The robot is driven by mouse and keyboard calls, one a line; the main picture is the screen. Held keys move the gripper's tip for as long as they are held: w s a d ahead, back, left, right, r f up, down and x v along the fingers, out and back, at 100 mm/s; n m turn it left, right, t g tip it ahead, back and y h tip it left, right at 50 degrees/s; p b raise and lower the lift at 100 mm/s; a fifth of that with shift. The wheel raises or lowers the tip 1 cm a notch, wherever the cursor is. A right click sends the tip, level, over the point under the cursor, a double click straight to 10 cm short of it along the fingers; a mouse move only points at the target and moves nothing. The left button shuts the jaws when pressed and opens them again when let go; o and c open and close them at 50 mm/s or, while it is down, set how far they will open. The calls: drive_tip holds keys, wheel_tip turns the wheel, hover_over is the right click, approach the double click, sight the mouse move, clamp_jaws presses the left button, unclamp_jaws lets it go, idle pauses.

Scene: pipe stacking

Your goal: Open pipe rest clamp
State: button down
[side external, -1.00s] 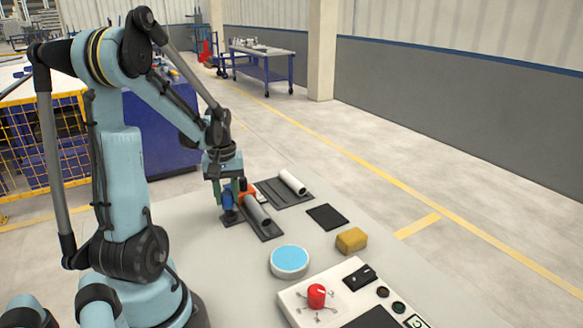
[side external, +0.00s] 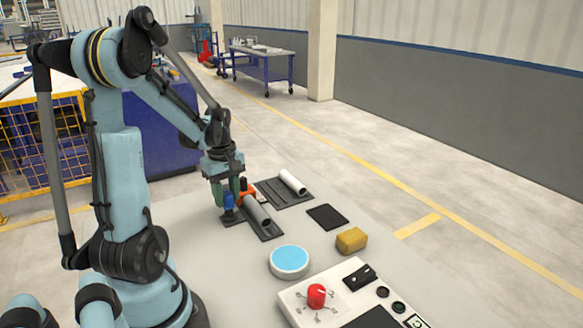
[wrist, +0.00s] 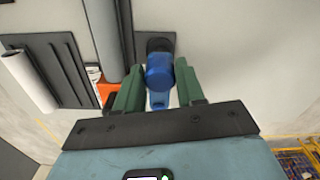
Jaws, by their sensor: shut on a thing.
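The pipe rest (side external: 265,231) is a dark plate with a grey pipe (side external: 257,215) lying along it. An orange clamp part (side external: 247,192) sits at the pipe's far end, and it also shows in the wrist view (wrist: 104,92). A blue handle-like part (wrist: 159,72) stands beside the pipe on a dark round base (wrist: 159,45). My gripper (side external: 228,190) has green fingers on both sides of the blue part and is shut on it. The fingers partly hide the orange part, so I cannot tell how the clamp sits on the pipe.
A ridged dark tray (side external: 272,187) with a white pipe (side external: 292,181) lies behind the pipe rest. A dark pad (side external: 327,217), a yellow sponge-like block (side external: 351,240), a blue-topped round dish (side external: 290,259) and a control panel with a red knob (side external: 317,295) lie nearer.

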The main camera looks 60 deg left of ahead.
sight(226, 193)
idle(0.3)
drive_tip(key=c, duration=0.8)
unclamp_jaws()
drive_tip(key=shift+r, duration=0.15)
wheel_tip(226, 193, up, 12)
drive_tip(key=shift+f, duration=0.1)
drive_tip(key=w+d+f+m+t, duration=0.1)
drive_tip(key=w+d+m+t, duration=0.1)
drive_tip(key=d+m, duration=0.4)
drive_tip(key=w+d+f+m+t, duration=0.1)
drive_tip(key=w+d+m+t, duration=0.1)
drive_tip(key=d+m, duration=0.5)
drive_tip(key=w+d+f+m+t, duration=0.1)
drive_tip(key=w+d+m+t, duration=0.2)
drive_tip(key=d+m, duration=0.4)
drive_tip(key=shift+w+d+f, duration=0.1)
drive_tip(key=shift+d+f, duration=0.1)
drive_tip(key=shift+d, duration=1.4)
drive_tip(key=shift+w+d+f, duration=0.1)
drive_tip(key=shift+d+f, duration=0.05)
drive_tip(key=shift+d, duration=1.4)
